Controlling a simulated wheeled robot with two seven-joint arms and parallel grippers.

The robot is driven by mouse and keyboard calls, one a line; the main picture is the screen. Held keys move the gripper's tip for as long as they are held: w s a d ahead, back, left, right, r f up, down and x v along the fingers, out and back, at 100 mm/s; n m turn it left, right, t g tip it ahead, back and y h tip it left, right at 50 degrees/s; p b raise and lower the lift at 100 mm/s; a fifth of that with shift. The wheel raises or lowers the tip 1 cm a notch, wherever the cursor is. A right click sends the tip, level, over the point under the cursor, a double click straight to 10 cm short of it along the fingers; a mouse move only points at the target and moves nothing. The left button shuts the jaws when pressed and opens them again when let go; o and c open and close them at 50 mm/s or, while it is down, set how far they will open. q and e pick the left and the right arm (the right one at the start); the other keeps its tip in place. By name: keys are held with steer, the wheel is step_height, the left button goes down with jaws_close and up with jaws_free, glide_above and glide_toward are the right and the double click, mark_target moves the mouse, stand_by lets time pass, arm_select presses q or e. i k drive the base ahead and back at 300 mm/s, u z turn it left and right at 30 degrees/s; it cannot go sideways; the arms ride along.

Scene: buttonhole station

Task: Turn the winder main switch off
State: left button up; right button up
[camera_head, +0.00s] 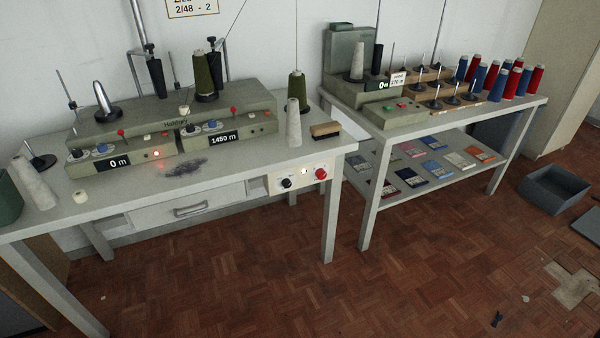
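The winder (170,112) is a long grey-green machine on the left table, with two display units reading 0 m and 1450 m. A pale control panel (297,185) is fixed to the table's front edge at the right. It carries a black rotary knob (287,183), a small glowing lamp and a red button (321,174). No label is readable, so I cannot tell for certain which is the main switch. An orange-red lamp (156,154) glows on the left unit. Neither of my grippers is in view.
Empty cones and a brush (325,130) stand or lie on the left table (130,210). A drawer (190,208) is under it. The right table (455,122) holds another machine and several blue and red cones. A grey bin (556,189) stands on the floor, which is mostly clear in front.

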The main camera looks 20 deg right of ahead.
mark_target(320, 174)
steer(key=z, duration=0.4)
steer(key=i, duration=0.9)
steer(key=u, duration=0.25)
